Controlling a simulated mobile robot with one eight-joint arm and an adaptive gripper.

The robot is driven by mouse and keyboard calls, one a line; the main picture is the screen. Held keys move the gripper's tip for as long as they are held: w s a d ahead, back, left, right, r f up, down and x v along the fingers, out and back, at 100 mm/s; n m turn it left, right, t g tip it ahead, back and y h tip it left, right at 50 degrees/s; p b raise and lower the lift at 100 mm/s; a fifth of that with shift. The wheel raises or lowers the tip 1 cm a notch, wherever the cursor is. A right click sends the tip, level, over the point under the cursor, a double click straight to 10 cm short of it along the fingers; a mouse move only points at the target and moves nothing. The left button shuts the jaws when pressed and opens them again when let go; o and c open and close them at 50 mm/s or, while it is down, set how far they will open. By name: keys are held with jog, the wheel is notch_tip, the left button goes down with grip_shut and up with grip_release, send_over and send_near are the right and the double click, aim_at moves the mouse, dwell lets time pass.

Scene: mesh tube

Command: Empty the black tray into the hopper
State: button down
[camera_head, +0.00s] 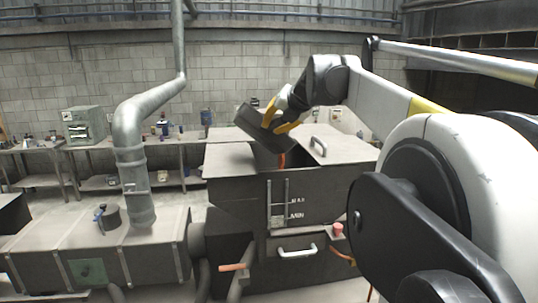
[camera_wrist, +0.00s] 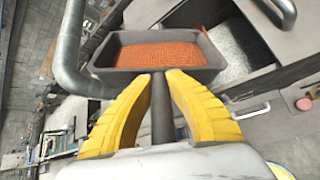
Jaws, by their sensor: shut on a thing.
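My gripper (camera_head: 272,113) is shut on the handle of the black tray (camera_head: 254,127) and holds it above the hopper (camera_head: 240,195). The tray looks tilted in the head view. In the wrist view, the yellow fingers of my gripper (camera_wrist: 162,85) flank the dark handle, and the tray (camera_wrist: 205,73) still holds a broad layer of orange pellets (camera_wrist: 160,53). The hopper's open top (camera_wrist: 232,45) shows beside the tray, with a pale inside. A small orange patch shows below the tray in the head view; I cannot tell whether it is falling pellets.
A hopper lid with a handle (camera_head: 318,146) lies right of the opening. A grey duct pipe (camera_head: 132,150) rises at the left from a long housing (camera_head: 100,250). A red knob (camera_head: 338,229) sits on the hopper's front. Workbenches (camera_head: 110,142) stand by the back wall.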

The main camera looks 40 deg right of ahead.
jog(key=shift+d, duration=0.4)
jog(key=shift+a, duration=0.25)
jog(key=shift+d, duration=0.25)
jog(key=shift+r, duration=0.15)
jog(key=shift+d, duration=0.1)
